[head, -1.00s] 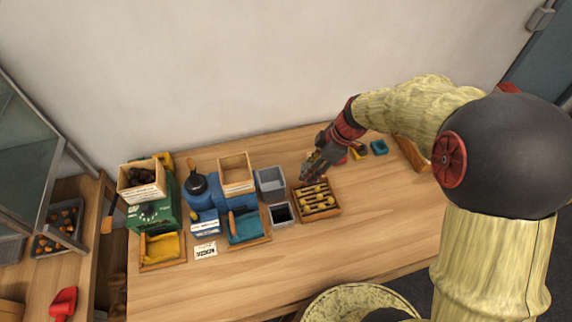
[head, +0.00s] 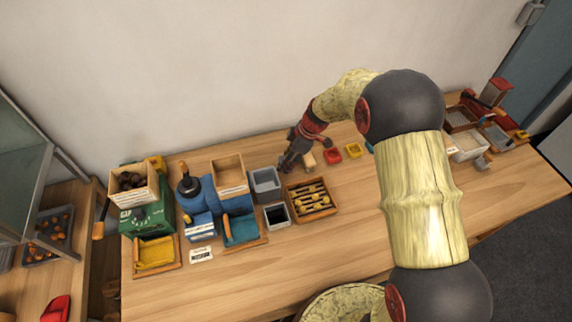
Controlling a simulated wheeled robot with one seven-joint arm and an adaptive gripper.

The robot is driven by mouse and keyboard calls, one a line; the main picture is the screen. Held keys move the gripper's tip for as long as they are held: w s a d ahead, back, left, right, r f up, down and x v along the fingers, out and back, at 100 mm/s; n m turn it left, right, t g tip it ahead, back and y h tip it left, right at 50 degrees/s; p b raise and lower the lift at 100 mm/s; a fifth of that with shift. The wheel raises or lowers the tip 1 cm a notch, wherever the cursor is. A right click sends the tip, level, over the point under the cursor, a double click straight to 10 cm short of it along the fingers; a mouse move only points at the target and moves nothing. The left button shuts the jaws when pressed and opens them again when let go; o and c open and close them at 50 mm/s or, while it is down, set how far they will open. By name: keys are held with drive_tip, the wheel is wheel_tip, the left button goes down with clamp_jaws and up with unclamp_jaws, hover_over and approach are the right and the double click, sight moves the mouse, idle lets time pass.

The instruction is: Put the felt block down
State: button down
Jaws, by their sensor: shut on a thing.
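My gripper (head: 286,165), dark with a red wrist, hangs fingers down over the back of the wooden table, behind the tray of sticks and right beside the grey bin. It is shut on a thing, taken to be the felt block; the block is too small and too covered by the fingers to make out. A small tan piece (head: 308,158) shows just right of the fingers; I cannot tell whether it touches them. Whether the held thing touches the table is unclear.
A grey bin (head: 265,181), a small dark-lined bin (head: 277,214) and a wooden tray of sticks (head: 290,191) stand close by. Red (head: 332,157) and yellow (head: 353,151) pieces lie right. The front of the table (head: 240,285) is clear.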

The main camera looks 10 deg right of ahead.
drive_tip(key=shift+f, duration=0.9)
drive_tip(key=shift+f+b, duration=0.2)
drive_tip(key=shift+b, duration=0.1)
drive_tip(key=c, duration=1.3)
unclamp_jaws()
drive_tip(key=shift+r, duration=0.1)
drive_tip(key=p+v, duration=0.2)
drive_tip(key=v, duration=1)
drive_tip(key=shift+r, duration=0.15)
drive_tip(key=s+d+r+m+t+h, duration=0.25)
drive_tip(key=s+r+m, duration=0.25)
drive_tip(key=s+r, duration=0.5)
drive_tip(key=s+d+r+m+t+h, duration=0.1)
drive_tip(key=s+d+r+m, duration=0.3)
drive_tip(key=s+r, duration=0.7)
drive_tip(key=s+d+m+t, duration=0.1)
drive_tip(key=s+m, duration=0.5)
drive_tip(key=s, duration=0.3)
drive_tip(key=shift+s+d+r+m+h, duration=0.2)
drive_tip(key=shift+s+r+m+h, duration=0.15)
drive_tip(key=shift+m+h, duration=0.1)
